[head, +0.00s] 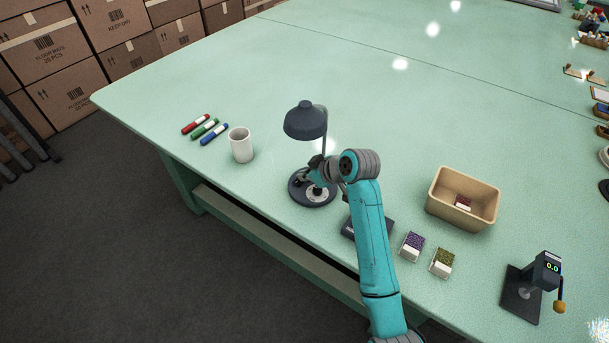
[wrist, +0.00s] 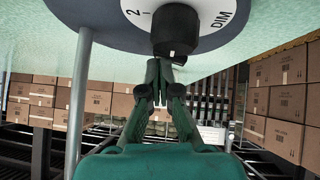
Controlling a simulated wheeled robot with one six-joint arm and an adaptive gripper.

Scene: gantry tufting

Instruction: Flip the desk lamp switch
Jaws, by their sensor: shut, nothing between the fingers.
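The desk lamp stands on the green table, with a dark shade (head: 305,122), a thin post (head: 325,140) and a round dark base (head: 300,197). In the wrist view its base (wrist: 110,14) carries a pale dial marked "2" and "DIM", with a black knob (wrist: 176,30) on it. The lamp post (wrist: 80,90) also shows there at the left. My gripper (wrist: 166,66) is shut and empty, with its fingertips right at the knob's end; I cannot tell whether they touch it. In the head view my gripper (head: 315,172) is over the base and hides part of it.
To the right are a dark box (head: 352,229) partly behind my arm, two small packets (head: 412,246), a tan bin (head: 436,203) and a small dark device (head: 546,270). The table's far middle is clear.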

